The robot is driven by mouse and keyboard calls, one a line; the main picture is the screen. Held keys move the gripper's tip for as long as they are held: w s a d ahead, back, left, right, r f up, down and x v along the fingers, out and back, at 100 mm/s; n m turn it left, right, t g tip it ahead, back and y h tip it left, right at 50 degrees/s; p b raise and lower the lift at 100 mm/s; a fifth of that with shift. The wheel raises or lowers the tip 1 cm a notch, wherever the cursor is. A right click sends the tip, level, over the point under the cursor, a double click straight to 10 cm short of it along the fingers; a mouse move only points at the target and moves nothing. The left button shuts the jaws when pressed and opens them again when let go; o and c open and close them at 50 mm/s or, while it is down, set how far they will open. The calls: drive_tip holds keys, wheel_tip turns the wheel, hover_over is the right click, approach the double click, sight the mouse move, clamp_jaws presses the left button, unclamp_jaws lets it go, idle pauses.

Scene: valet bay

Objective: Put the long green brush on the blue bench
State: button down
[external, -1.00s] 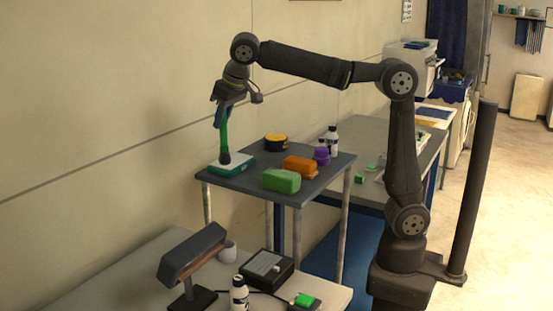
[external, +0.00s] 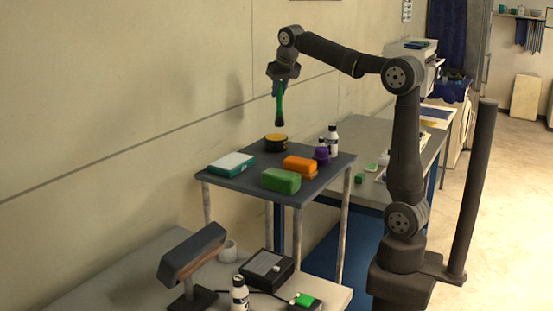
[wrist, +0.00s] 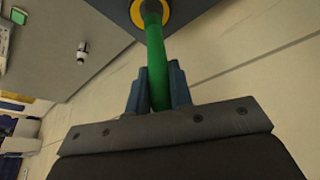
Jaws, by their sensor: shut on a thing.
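The long green brush (external: 280,105) hangs upright, dark end down, in my gripper (external: 278,86). My gripper is shut on its upper part and holds it in the air above the back of the small grey table, clear of the tabletop. In the wrist view the green handle (wrist: 157,62) runs between the blue fingers (wrist: 158,88) of my gripper; its far end overlaps a yellow-rimmed round tin (wrist: 136,10). The bench with blue sides (external: 360,136) has a grey top and stands behind and to the right of the small table.
The small table (external: 232,184) bears a teal-and-white block (external: 232,163), the black-and-yellow tin (external: 276,143), an orange brush (external: 299,164), a green block (external: 281,180) and bottles (external: 332,141). Small green items (external: 361,178) lie on the bench's near part; its back left looks clear.

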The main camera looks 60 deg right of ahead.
drive_tip(key=s+d+m+g+h, duration=0.1)
drive_tip(key=s+d+m, duration=0.2)
drive_tip(key=s+d, duration=1.1)
drive_tip(key=s+d+m+g+h, duration=0.1)
drive_tip(key=s+d+m, duration=0.3)
drive_tip(key=s+d, duration=1)
drive_tip(key=w+a+f+x, duration=0.1)
drive_tip(key=a+x, duration=0.2)
drive_tip(key=x, duration=1.7)
drive_tip(key=w+a+f, duration=0.2)
drive_tip(key=w+f, duration=0.8)
drive_tip(key=w, duration=0.1)
drive_tip(key=shift+a+f, duration=0.25)
drive_tip(key=shift+a, duration=0.1)
drive_tip(key=shift+w+f, duration=0.1)
drive_tip(key=c, duration=1.7)
unclamp_jaws()
drive_tip(key=shift+f, duration=0.1)
drive_tip(key=o, duration=0.4)
